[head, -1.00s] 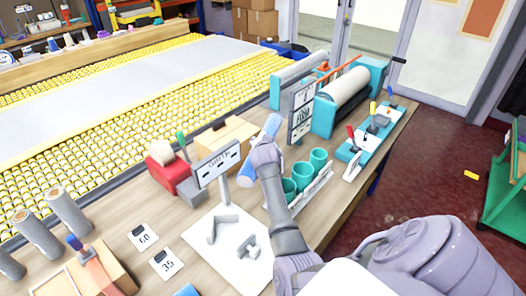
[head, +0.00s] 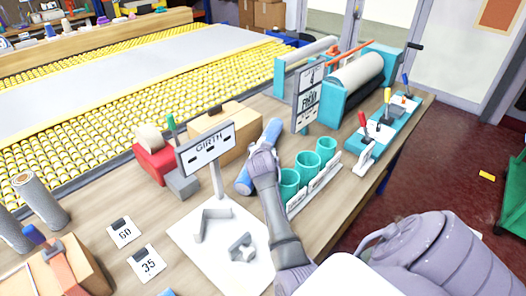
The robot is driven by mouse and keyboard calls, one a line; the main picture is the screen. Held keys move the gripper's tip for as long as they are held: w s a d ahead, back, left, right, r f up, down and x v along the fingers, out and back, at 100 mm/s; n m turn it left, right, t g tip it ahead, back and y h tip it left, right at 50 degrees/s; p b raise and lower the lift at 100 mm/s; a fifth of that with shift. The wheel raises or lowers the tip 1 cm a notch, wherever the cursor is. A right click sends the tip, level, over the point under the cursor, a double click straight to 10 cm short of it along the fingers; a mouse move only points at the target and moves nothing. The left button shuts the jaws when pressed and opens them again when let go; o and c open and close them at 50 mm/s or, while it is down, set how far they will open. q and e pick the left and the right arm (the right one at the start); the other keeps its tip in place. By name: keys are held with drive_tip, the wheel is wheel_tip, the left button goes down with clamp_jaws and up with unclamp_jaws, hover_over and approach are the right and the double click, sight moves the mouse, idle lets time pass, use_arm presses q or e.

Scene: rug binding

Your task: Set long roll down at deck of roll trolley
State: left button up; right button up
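A long blue roll (head: 271,132) is in the head view, slanting above the workbench between the cardboard box and the teal cups. My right gripper (head: 262,162) lies across its middle and appears shut on it; the fingers are mostly hidden behind the wrist. Both ends of the roll show past the gripper. A green frame, which looks like the roll trolley (head: 516,205), is cut off at the right edge, standing on the red floor. Its deck is mostly out of view. My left gripper is not in view.
A GIRTH sign (head: 206,147) and a size sign (head: 307,100) stand close to the roll. Teal cups (head: 308,167), a roller machine (head: 358,82) and a lever panel (head: 385,125) line the bench's right side.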

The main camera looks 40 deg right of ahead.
drive_tip(key=shift+w+d+f, duration=0.1)
drive_tip(key=shift+d+f, duration=0.1)
drive_tip(key=shift+f, duration=0.15)
drive_tip(key=o, duration=1.5)
drive_tip(key=shift+a+f, duration=0.1)
drive_tip(key=shift+f, duration=0.05)
drive_tip(key=shift+c, duration=0.2)
